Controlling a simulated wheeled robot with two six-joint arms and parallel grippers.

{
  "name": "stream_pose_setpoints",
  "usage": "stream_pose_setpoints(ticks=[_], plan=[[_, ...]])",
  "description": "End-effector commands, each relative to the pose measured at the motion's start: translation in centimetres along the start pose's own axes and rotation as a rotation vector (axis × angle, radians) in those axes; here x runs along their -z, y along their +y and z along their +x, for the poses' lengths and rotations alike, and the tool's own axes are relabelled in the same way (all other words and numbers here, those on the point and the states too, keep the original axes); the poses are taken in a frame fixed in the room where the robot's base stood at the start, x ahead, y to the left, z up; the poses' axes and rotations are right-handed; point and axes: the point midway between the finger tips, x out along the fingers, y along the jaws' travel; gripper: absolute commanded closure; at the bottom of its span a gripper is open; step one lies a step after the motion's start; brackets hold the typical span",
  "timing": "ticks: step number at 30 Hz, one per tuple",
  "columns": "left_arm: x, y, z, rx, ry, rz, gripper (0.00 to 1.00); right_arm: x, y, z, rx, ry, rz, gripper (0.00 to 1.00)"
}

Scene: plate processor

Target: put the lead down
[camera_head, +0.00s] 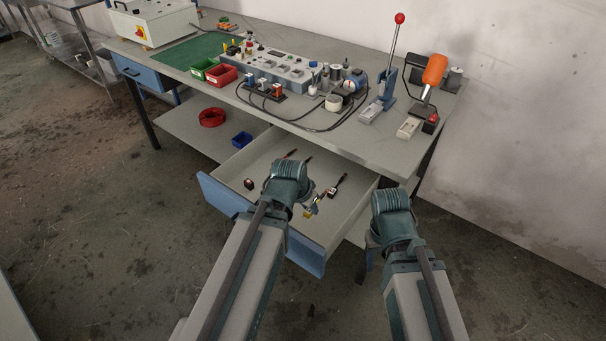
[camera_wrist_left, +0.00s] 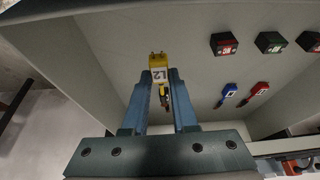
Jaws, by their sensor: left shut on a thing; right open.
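The lead has a yellow plug with a white label reading L2 and two prongs (camera_wrist_left: 158,65). My left gripper (camera_wrist_left: 160,84) is shut on this plug, with the prongs pointing away from the wrist. I cannot tell whether the plug touches the drawer floor. My right gripper (camera_head: 370,239) is open at the drawer's right front, mostly hidden by its own wrist.
Above stands the workbench (camera_head: 385,146) with a lever press (camera_head: 385,90). The drawer's left part is mostly clear.

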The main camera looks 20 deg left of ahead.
Motion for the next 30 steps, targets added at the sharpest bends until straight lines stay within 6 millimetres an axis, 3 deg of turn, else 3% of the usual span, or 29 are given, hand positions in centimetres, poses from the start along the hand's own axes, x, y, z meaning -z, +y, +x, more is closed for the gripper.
stream_pose_setpoints(ticks=[8,19,23,30], plan=[[1.5,0.0,-3.6,0.000,0.000,0.000,1.00,-0.2,0.4,-3.9,0.000,0.000,0.000,0.50],[5.0,0.0,-12.0,0.000,0.000,0.000,1.00,-0.8,1.2,-13.0,0.000,0.000,0.001,0.50],[5.4,0.0,-13.0,0.000,0.000,0.000,1.00,-0.8,1.3,-14.0,0.000,0.000,0.001,0.50],[5.3,0.0,-12.7,0.000,0.000,0.000,1.00,-0.8,1.3,-13.7,0.000,0.000,0.001,0.50]])
